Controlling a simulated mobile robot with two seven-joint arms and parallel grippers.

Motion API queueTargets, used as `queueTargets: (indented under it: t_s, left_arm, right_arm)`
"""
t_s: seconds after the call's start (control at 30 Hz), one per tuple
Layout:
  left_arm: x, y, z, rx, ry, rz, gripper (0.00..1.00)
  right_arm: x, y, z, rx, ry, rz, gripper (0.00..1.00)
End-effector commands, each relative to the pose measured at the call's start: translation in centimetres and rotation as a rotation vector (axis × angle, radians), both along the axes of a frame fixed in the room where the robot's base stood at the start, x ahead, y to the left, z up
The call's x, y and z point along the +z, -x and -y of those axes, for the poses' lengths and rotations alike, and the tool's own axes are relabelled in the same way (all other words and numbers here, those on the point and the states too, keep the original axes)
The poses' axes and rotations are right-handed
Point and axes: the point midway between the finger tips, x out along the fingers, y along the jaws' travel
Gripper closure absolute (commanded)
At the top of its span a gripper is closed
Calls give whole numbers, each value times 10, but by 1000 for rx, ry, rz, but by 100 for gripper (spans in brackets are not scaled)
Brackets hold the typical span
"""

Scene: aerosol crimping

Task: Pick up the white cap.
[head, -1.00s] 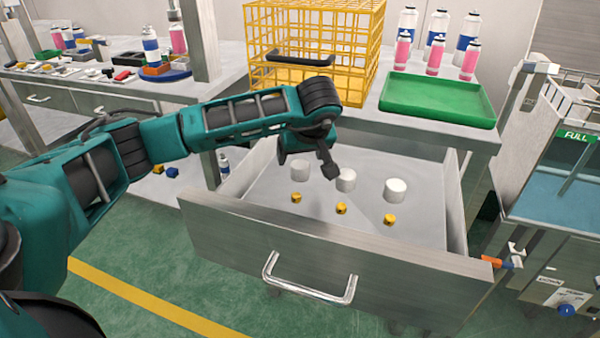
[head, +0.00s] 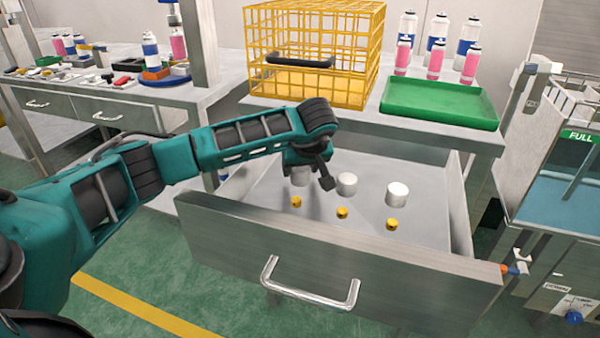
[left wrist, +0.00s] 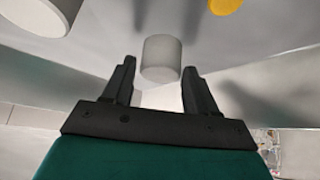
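Three white caps stand in the open drawer (head: 430,228): a left one (head: 300,178), a middle one (head: 347,184) and a right one (head: 397,194). My left gripper (head: 320,172) is low in the drawer, beside the left cap and partly covering it. In the left wrist view the gripper (left wrist: 159,70) is open. One white cap (left wrist: 161,55) stands upright in line with the gap between its fingertips, not gripped. It seems to be the left cap. Another white cap (left wrist: 38,12) is cut off at the top left. My right gripper is not in view.
Small gold pieces (head: 342,213) lie in the drawer in front of the caps. Steel drawer walls enclose them. Above, the counter holds a yellow wire basket (head: 312,45), a green tray (head: 438,100) and several spray cans (head: 435,58). A machine stands at the right.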

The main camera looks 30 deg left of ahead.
Motion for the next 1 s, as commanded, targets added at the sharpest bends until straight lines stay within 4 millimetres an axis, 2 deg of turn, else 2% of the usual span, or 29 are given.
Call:
queueTargets:
  t_s: [0.03,0.4,0.77,0.9,1.0]
  left_arm:
    - [0,0,0,0,0,0,48]
    - [0,0,0,0,0,0,81]
    - [7,3,3,0,-1,1,82]
    - [21,11,12,-1,-2,3,82]
    - [30,23,26,-4,-1,2,82]
  right_arm:
    - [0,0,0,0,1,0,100]
    - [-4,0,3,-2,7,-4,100]
    - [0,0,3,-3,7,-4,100]
    - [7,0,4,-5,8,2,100]
    - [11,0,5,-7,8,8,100]
